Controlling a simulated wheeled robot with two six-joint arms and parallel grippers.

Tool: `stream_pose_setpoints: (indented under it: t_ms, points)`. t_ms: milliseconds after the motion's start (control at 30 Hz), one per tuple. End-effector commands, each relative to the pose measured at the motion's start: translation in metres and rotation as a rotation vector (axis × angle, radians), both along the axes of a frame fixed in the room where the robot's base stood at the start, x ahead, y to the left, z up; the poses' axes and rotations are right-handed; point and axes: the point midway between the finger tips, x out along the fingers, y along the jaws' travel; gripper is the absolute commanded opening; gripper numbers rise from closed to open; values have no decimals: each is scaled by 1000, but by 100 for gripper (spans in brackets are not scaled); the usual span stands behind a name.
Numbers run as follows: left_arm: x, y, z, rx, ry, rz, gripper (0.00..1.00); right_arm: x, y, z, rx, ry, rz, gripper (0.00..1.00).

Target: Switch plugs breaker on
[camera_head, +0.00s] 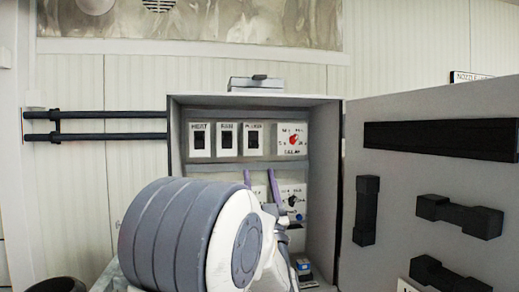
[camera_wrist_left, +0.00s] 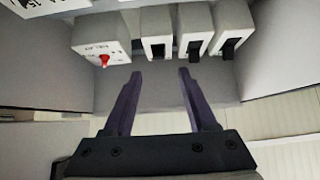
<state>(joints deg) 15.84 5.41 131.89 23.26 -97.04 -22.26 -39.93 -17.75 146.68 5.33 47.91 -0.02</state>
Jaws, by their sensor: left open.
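The PLUGS breaker (camera_head: 253,139) is a white block with a black switch, the rightmost of three in the open cabinet. In the left wrist view, where the picture looks upside down, it (camera_wrist_left: 157,46) lies just beyond my fingertips. I cannot tell its switch position. My left gripper (camera_head: 260,172) has two purple fingers, spread with nothing between them. The fingers point up from below the PLUGS breaker, and the left wrist view shows them (camera_wrist_left: 159,73) apart from it. My white and grey arm hides the cabinet's lower left. My right gripper is not in view.
The FAN breaker (camera_head: 227,139) and HEAT breaker (camera_head: 200,139) stand left of PLUGS. A panel with a red knob (camera_head: 292,139) is on its right. The open cabinet door (camera_head: 400,180) with black handles takes up the right side.

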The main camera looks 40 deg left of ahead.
Motion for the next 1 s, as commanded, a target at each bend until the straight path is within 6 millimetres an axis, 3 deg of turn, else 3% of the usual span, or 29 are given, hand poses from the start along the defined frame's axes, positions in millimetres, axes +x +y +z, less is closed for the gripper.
stream_pose_setpoints:
  t_ms: [100, 400, 867, 1000]
  points:
    - [11, 12, 21, 0, -1, 1, 57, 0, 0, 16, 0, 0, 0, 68]
    - [34, 39, 56, -1, 1, -1, 57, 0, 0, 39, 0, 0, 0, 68]
    - [40, 48, 62, -2, 1, -1, 57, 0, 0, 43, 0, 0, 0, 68]
    - [40, 48, 62, -2, 1, -1, 8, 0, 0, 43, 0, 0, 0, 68]
